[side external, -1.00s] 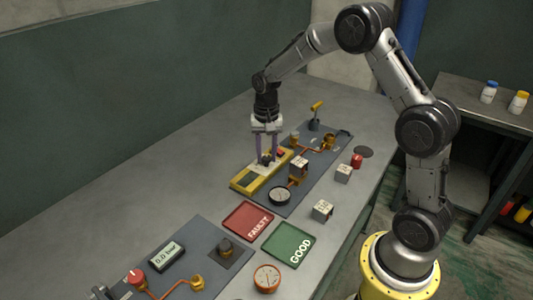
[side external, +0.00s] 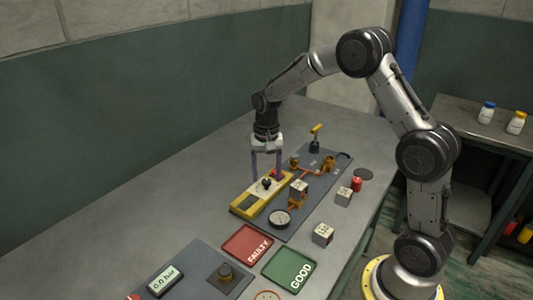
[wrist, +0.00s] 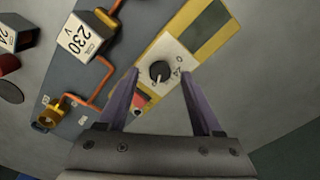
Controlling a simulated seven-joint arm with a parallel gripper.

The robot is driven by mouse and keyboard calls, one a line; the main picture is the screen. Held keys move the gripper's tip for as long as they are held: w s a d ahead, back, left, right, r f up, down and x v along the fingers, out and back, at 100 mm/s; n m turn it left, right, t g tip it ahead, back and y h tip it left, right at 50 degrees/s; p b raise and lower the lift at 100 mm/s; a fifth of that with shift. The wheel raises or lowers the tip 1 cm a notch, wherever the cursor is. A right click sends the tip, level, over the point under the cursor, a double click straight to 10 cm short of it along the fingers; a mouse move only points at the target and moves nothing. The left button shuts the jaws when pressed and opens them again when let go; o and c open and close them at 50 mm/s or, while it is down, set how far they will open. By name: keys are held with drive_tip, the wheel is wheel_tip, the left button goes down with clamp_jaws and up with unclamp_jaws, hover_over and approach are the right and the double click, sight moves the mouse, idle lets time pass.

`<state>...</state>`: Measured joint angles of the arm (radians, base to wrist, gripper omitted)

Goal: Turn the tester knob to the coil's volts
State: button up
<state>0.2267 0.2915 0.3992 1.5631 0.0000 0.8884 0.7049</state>
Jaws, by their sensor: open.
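The tester is a yellow box (side external: 249,203) with a pale dial plate; it also shows in the wrist view (wrist: 207,32). Its black knob (wrist: 159,71) has a white mark at its lower edge in the wrist view.
Copper piping (wrist: 103,80) and a brass fitting (wrist: 48,116) lie near the fingers. A round gauge (side external: 280,218) sits by the tester. Red FAULTY (side external: 245,241) and green GOOD (side external: 285,265) trays lie in front. Loose grey blocks (side external: 323,233) stand at the right.

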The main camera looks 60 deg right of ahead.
wheel_tip(320, 180, up, 13)
drive_tip(key=shift+f, duration=0.15)
idle(0.4)
wheel_tip(320, 180, up, 8)
drive_tip(key=f+t, duration=0.1)
drive_tip(key=t, duration=0.1)
hover_over(265, 181)
drive_tip(key=s+a, duration=0.3)
drive_tip(key=s, duration=0.1)
drive_tip(key=s+a+r+n+t, duration=0.2)
drive_tip(key=s+a+r+n, duration=0.15)
drive_tip(key=s, duration=0.55)
drive_tip(key=s+a+f+n+t, duration=0.1)
drive_tip(key=s+a+f+n, duration=0.2)
drive_tip(key=s+f+n, duration=0.4)
drive_tip(key=s+f, duration=0.1)
drive_tip(key=s, duration=0.5)
drive_tip(key=shift+s+t, duration=0.15)
drive_tip(key=shift+t, duration=0.15)
